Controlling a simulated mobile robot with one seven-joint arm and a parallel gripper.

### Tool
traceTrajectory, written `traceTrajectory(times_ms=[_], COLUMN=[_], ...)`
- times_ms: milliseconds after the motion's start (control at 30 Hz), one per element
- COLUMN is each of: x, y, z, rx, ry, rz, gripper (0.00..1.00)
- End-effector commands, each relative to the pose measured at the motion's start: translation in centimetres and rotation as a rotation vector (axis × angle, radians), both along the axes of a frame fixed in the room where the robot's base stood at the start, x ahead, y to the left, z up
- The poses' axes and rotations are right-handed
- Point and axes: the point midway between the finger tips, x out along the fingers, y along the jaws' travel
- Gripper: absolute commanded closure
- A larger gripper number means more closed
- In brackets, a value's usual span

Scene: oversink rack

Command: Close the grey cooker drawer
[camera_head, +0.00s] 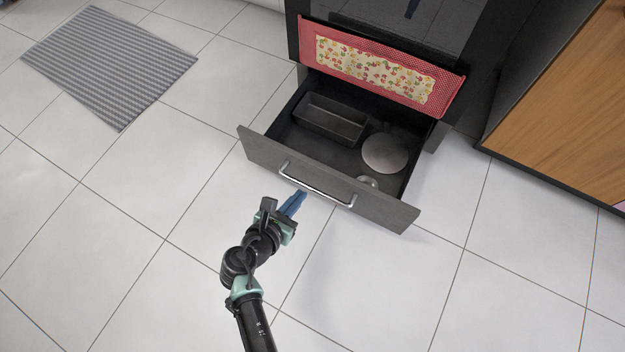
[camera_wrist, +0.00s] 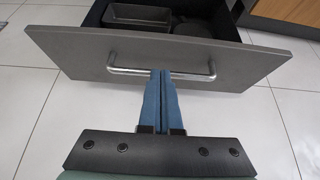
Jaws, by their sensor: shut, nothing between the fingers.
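The grey cooker drawer (camera_head: 250,148) is pulled out at the bottom of the dark cooker (camera_head: 370,20). Its grey front panel carries a silver bar handle (camera_head: 316,188). My gripper (camera_head: 298,197) is shut and empty, with blue fingers pointing at the drawer front. In the wrist view, my fingertips (camera_wrist: 161,73) appear at the middle of the drawer handle (camera_wrist: 125,69), in front of the drawer front (camera_wrist: 80,48). I cannot tell whether they touch it.
Inside the drawer are a dark loaf tin (camera_head: 330,120), a round lid (camera_head: 385,153) and a small item. A red patterned towel (camera_head: 380,70) hangs above. A wooden cabinet (camera_head: 565,110) stands right, a grey mat (camera_head: 105,65) lies far left. The tiled floor is clear.

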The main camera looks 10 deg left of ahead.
Motion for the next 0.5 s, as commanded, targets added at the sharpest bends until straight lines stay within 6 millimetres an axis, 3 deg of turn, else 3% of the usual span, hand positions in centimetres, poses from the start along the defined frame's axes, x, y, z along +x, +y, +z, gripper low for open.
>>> traceTrajectory(times_ms=[33, 200, 500], x=[0.9, 3.3, 6.6], y=[-0.3, -1.2, -2.4], z=[-1.2, -2.6, -2.1], rx=[0.002, 0.003, 0.002], ry=[-0.002, -0.001, -0.002], rz=[-0.004, -0.003, -0.002], gripper=[1.00, 1.00, 1.00])
